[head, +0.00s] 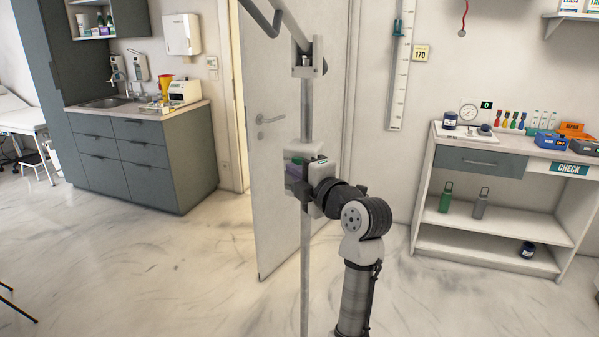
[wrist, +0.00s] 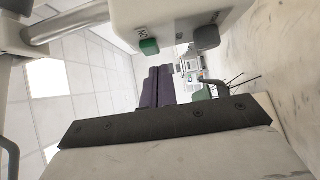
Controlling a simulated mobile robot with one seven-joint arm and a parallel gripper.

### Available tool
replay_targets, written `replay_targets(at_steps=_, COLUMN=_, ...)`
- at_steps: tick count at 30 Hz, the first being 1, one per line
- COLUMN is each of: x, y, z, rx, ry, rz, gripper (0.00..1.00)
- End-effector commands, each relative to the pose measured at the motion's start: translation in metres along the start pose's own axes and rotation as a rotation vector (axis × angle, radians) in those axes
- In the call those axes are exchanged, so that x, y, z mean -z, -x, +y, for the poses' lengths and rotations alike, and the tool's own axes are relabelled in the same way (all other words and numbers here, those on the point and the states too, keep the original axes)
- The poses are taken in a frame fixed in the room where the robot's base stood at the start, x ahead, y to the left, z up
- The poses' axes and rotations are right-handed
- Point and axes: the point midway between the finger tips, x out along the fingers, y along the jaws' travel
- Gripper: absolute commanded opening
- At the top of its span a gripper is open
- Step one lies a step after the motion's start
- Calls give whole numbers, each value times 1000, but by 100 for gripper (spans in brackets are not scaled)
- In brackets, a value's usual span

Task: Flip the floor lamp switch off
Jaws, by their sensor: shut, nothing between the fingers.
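A floor lamp stands as a grey upright pole (head: 306,100), with a white control box (head: 302,152) at mid-height. In the wrist view the box (wrist: 175,20) shows a green button (wrist: 148,46) and a dark grey knob (wrist: 206,38) on its underside in that picture. I cannot tell which is the switch or its position. My gripper (head: 295,171) is close by the box; its purple fingers (wrist: 158,87) are shut with nothing between them. In the wrist view, the fingertips lie just below the green button; contact cannot be told. The lamp head is out of view.
A white door (head: 275,190) stands ajar behind the pole. A white shelf unit (head: 500,208) with bottles and boxes stands at right. A grey sink cabinet (head: 130,150) stands at left, with a couch (head: 15,112) beyond it. The floor (head: 150,265) at front left is mostly clear.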

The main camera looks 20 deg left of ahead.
Motion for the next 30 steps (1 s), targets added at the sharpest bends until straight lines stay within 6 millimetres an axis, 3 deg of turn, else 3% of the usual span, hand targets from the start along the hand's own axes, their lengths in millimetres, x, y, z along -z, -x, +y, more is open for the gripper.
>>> replay_targets(at_steps=6, x=-8, y=-8, z=0, rx=-1, ry=-1, rz=0, gripper=0)
replay_targets(at_steps=30, x=-9, y=-12, z=-1, rx=2, ry=-1, rz=-66, gripper=0)
